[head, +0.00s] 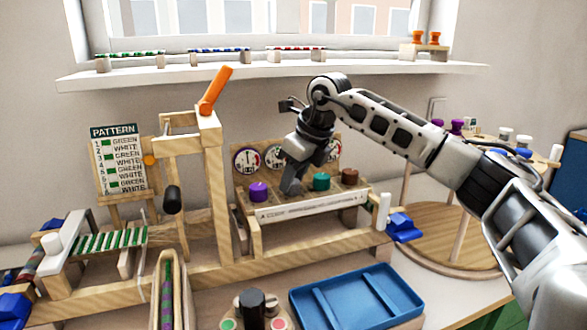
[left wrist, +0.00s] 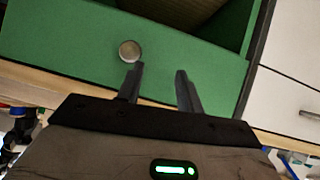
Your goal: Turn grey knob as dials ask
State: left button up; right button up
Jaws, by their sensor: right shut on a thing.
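My right gripper (head: 291,184) reaches down onto the wooden dial stand (head: 240,174) in the head view, between the purple knob (head: 258,191) and the teal knob (head: 321,181). It is shut on the grey knob, which its fingers hide almost wholly. A brown knob (head: 349,177) sits at the right end of the row. White dials show on the panel behind: a left dial (head: 246,160), a middle dial (head: 273,156) and a right dial (head: 334,150). My arm hides part of the panel. My left gripper (left wrist: 160,88) is open and empty in the left wrist view.
A blue tray (head: 358,300) lies in front of the stand. A wooden frame with an orange lever (head: 215,90) and a pattern board (head: 121,165) stand left. A round wooden stand (head: 450,240) is at right. A green drawer (left wrist: 70,45) faces my left gripper.

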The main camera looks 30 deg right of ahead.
jog(key=shift+r+n+p, duration=0.15)
jog(key=shift+n+p, duration=0.15)
jog(key=shift+n, duration=0.2)
pick_arm(q)
jog(key=shift+s+a, duration=0.1)
jog(key=shift+s, duration=0.1)
pick_arm(e)
jog(key=shift+n, duration=0.3)
jog(key=shift+y, duration=0.3)
pick_arm(q)
jog(key=shift+r, duration=0.1)
pick_arm(e)
jog(key=o, duration=1)
jog(key=shift+c, duration=0.2)
pick_arm(q)
jog(key=shift+p, duration=0.35)
pick_arm(e)
jog(key=v, duration=1.5)
jog(key=shift+r, duration=0.4)
jog(key=shift+f, duration=0.1)
